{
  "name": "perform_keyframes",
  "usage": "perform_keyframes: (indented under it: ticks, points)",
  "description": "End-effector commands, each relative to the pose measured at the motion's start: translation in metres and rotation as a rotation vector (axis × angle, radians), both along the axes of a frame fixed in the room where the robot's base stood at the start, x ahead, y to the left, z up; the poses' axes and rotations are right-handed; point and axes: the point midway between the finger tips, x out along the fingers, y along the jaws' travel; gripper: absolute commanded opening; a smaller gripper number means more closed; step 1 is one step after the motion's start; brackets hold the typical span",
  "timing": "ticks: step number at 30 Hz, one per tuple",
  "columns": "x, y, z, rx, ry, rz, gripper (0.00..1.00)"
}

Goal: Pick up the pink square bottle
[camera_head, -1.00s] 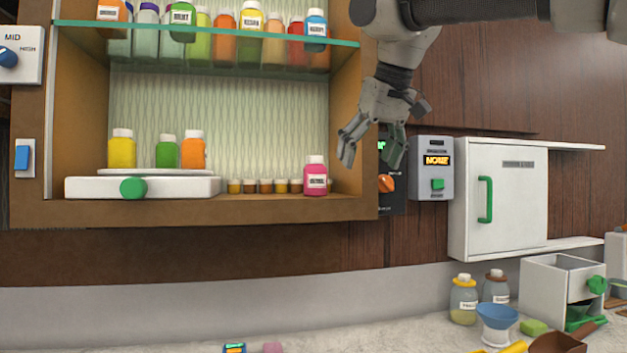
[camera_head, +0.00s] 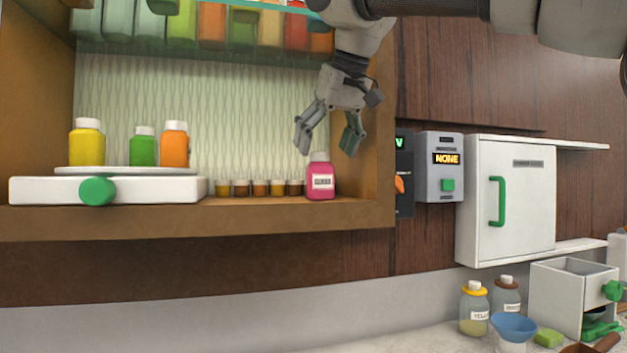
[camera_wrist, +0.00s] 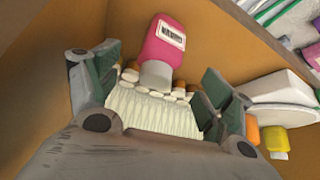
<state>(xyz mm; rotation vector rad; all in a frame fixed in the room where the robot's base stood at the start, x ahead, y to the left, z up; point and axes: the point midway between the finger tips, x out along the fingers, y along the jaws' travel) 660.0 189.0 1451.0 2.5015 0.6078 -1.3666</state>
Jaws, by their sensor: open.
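The pink square bottle (camera_head: 321,181) has a white cap and a white label. It stands upright on the lower wooden shelf, at its right end. My gripper (camera_head: 328,150) is open and empty, fingers pointing down. In the head view its fingers are just above the bottle, at either side of its cap. The wrist view shows the pink bottle (camera_wrist: 164,46) between and beyond the open fingers of my gripper (camera_wrist: 160,85). I see no contact with the bottle.
Several small jars (camera_head: 257,188) stand left of the bottle. A white scale (camera_head: 150,188) holds yellow, green and orange bottles. The cabinet's right side wall (camera_head: 379,150) is close to the gripper. A glass shelf with bottles hangs above.

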Motion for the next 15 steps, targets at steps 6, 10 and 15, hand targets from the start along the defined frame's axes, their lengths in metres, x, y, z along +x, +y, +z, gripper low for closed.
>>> perform_keyframes:
  ticks: [6,10,15]
  points:
    - [0.013,0.005,-0.02,-0.002,0.003,-0.001,0.8]
    - [0.026,0.01,-0.032,-0.001,0.002,-0.002,0.8]
    - [0.042,0.017,-0.051,-0.002,0.003,-0.001,0.8]
